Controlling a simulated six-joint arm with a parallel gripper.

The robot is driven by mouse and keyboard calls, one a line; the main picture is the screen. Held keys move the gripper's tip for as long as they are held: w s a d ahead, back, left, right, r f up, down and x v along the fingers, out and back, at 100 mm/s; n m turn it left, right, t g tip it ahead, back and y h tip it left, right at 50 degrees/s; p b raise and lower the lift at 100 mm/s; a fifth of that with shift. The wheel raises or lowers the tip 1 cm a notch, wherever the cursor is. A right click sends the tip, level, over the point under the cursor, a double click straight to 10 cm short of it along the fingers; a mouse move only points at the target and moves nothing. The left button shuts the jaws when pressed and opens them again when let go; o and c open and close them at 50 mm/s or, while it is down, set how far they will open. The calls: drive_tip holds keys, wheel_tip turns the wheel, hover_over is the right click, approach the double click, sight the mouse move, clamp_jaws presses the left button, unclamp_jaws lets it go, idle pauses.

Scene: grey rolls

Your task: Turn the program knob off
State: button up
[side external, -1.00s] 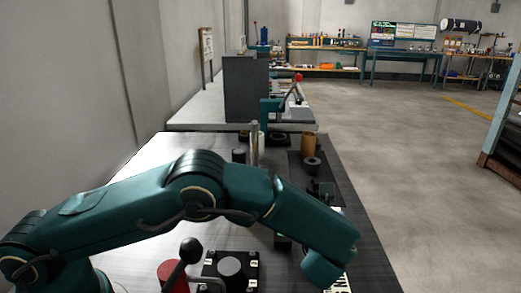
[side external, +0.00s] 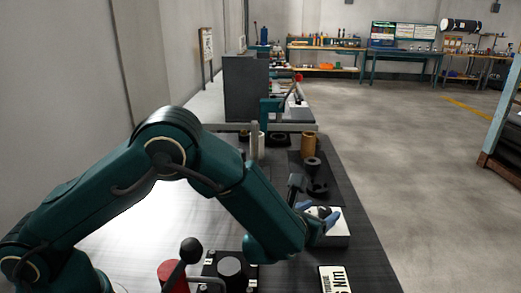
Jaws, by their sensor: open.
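A dark round knob (side external: 231,268) sits on a black plate (side external: 209,262) with small white marks, at the bottom of the side view. I take it for the program knob; its pointer and setting cannot be read here. My forearm passes just above and right of it. My gripper (side external: 321,212) is open, with blue-tipped fingers, to the right of the knob and farther back. It is over or beside a white block (side external: 335,238); I cannot tell whether they touch.
A black ball-topped lever (side external: 190,250) and a red cylinder (side external: 172,274) stand left of the knob. A white lettered card (side external: 334,280) lies at front right. Cylinders, including a tan one (side external: 308,145), stand at the back. The bench's middle left is bare.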

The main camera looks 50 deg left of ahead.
sight(326, 210)
drive_tip(key=shift+s+f+m+h, duration=0.15)
drive_tip(key=shift+f+m+h, duration=0.15)
drive_tip(key=shift+h, duration=0.1)
drive_tip(key=shift+x, duration=2.45)
clamp_jaws()
